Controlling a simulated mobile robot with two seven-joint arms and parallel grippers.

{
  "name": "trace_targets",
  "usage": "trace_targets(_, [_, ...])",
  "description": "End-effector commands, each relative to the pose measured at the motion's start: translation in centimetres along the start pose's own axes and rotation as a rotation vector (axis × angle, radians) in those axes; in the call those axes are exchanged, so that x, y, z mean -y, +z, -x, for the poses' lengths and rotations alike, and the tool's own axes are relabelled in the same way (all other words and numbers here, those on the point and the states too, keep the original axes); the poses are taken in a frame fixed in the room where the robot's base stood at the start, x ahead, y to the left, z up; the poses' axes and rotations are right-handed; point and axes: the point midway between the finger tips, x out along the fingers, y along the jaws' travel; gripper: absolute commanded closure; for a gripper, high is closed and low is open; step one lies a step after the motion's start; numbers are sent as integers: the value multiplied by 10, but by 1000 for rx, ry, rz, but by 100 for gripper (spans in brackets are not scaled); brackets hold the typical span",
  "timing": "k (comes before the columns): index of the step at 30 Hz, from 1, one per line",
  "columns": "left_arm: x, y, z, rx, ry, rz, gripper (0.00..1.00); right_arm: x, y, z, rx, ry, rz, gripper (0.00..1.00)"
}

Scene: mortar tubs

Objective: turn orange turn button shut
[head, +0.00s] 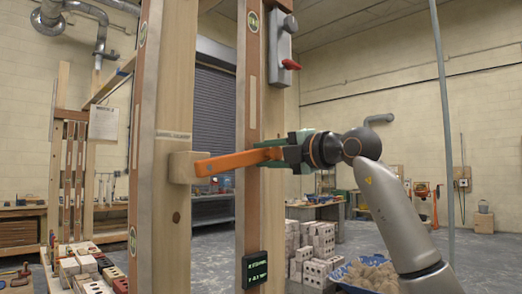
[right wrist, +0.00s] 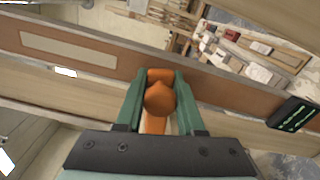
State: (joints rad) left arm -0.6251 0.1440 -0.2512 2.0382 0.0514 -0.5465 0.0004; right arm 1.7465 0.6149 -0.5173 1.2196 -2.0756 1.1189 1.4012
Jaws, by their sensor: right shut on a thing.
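The orange turn button (head: 228,163) is a long bar on a tan wooden block (head: 183,167) on the near post (head: 165,90). It lies nearly level and reaches across the gap toward the second post (head: 251,110). My right gripper (head: 274,149) is shut on its far end, beside that second post. In the right wrist view the orange bar's rounded end (right wrist: 158,99) sits between the green fingers of the gripper (right wrist: 159,80). The fingers hide part of the bar. My left gripper does not show.
A grey latch with a red handle (head: 290,65) is high on the second post. A small dark display (head: 255,269) is low on it. Grey blocks (head: 318,240) and a blue tub (head: 340,271) stand on the floor behind. Bricks (head: 95,285) lie at lower left.

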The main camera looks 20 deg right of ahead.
Motion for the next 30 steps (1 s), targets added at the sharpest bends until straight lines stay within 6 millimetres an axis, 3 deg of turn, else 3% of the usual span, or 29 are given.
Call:
trace_targets(7, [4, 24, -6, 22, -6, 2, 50, 24, 0, 1, 4, 1, -141, 100])
trace_targets(29, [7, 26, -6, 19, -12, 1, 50, 35, -4, 0, 0, -7, -228, 100])
trace_targets(30, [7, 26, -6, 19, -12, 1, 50, 36, -4, 0, 0, -7, -228, 60])
